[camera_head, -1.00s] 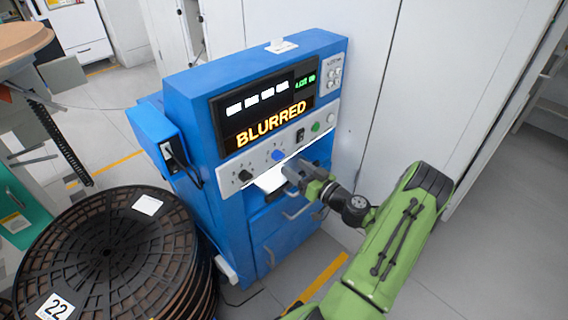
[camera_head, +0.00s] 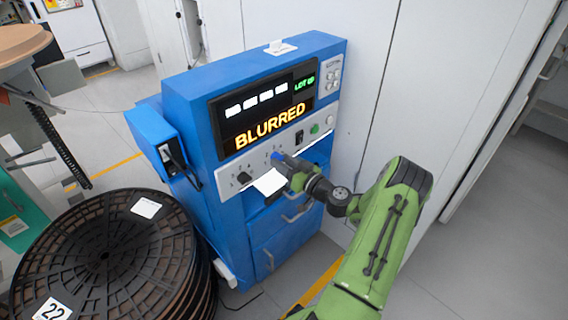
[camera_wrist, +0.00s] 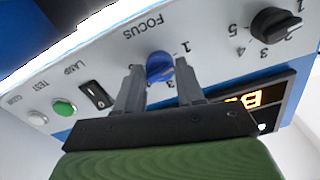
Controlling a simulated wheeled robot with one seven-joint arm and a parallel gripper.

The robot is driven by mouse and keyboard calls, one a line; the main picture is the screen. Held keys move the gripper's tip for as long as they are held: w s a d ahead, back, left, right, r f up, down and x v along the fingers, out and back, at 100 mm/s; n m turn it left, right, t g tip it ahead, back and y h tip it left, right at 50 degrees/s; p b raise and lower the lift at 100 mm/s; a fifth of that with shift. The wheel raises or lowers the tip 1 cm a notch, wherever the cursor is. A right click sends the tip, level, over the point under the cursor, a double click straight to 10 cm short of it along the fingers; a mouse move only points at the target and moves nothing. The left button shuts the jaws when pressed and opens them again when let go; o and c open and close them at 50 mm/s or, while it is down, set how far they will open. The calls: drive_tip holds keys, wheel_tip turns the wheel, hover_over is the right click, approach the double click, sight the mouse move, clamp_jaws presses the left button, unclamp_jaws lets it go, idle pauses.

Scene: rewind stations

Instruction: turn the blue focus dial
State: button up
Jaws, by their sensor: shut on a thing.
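The blue focus dial (camera_wrist: 159,67) sits on the white control strip, beside the word FOCUS and a printed number scale, in the wrist view. My gripper (camera_wrist: 158,75) has its two grey fingers on either side of the dial and is shut on it. In the head view the dial (camera_head: 276,156) shows only in part, just past the tip of my gripper (camera_head: 281,160). The display (camera_head: 268,112) on the blue machine reads BLURRED in orange, with white blocks above and green text at its right.
A black selector knob (camera_wrist: 276,24) is close beside the dial on one side. A lamp rocker switch (camera_wrist: 95,94) and a green test button (camera_wrist: 64,107) are on the other. Stacked black reels (camera_head: 105,250) stand at the machine's left.

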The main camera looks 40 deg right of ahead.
drive_tip(key=shift+m, duration=0.3)
drive_tip(key=m+p, duration=0.3)
drive_tip(key=m, duration=1.1)
drive_tip(key=shift+m, duration=0.3)
drive_tip(key=shift+m+p, duration=0.95)
drive_tip(key=shift+m, duration=1.35)
drive_tip(key=o, duration=1)
